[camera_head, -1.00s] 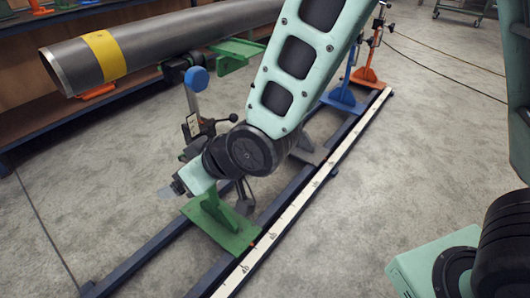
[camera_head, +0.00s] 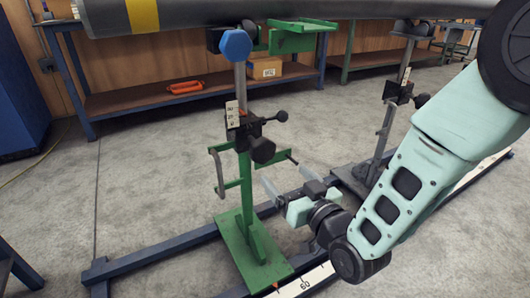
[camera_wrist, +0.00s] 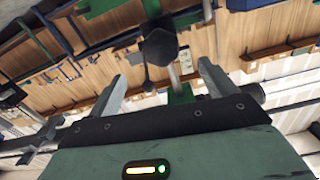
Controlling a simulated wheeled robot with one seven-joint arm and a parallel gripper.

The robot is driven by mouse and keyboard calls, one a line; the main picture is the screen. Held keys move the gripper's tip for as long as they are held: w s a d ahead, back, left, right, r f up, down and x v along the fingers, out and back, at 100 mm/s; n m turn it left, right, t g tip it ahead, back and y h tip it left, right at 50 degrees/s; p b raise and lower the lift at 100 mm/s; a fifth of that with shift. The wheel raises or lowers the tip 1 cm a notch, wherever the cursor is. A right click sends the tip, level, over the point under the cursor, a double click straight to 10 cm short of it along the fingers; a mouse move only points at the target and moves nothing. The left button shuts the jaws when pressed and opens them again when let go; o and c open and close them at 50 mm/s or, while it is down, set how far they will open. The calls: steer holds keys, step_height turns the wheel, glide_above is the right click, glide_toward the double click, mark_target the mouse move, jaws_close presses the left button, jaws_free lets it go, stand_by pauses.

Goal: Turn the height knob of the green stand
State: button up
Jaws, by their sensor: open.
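The green stand (camera_head: 246,200) stands upright left of centre in the head view, under the pipe. Its black collar carries a dark round knob (camera_head: 263,150) and, just above it, a lever with a black ball end (camera_head: 280,116). A blue knob (camera_head: 236,45) sits near the stand's top. My gripper (camera_head: 287,178) is open and empty, low and to the right of the column, apart from the dark knob. In the wrist view the dark knob (camera_wrist: 160,46) appears beyond and between the open fingers.
The grey pipe (camera_head: 200,16) with a yellow band spans the top of the head view. A second stand (camera_head: 386,125) is to the right. Dark blue floor rails (camera_head: 165,245) and a scale strip (camera_head: 310,280) run by the bases. Open floor (camera_head: 150,190) lies left of the stand.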

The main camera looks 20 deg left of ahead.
mark_target(259, 149)
steer(key=b+x, duration=0.3)
steer(key=x, duration=1.1)
steer(key=c, duration=1)
